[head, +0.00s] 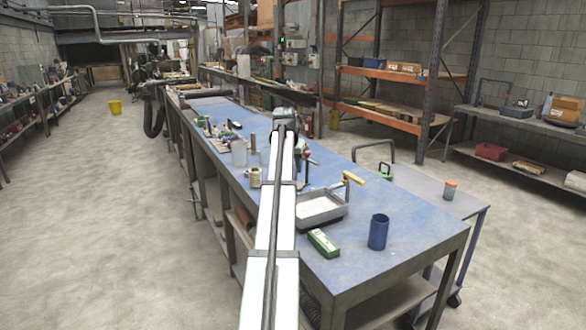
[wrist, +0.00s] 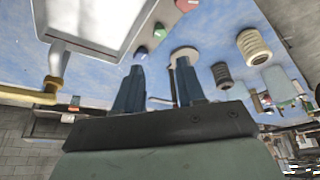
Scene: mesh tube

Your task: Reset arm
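My arm reaches out over the blue workbench (head: 350,262) in the head view, and its far end hides my gripper there. In the wrist view my gripper (wrist: 160,66) shows two blue fingers standing apart, with nothing clearly held between them. A pale round disc (wrist: 184,51) shows just past the tip of the right finger; I cannot tell if it touches. A dark blue tube (head: 378,232) stands upright near the bench's front right corner, well apart from my gripper.
A grey tray (head: 320,213) sits right of my arm, with a yellow-handled tool (head: 348,179) beside it. A green box (head: 323,243) lies in front. Several small items stand left of my arm. A grey cart (head: 425,194) carries an orange-lidded jar (head: 450,190).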

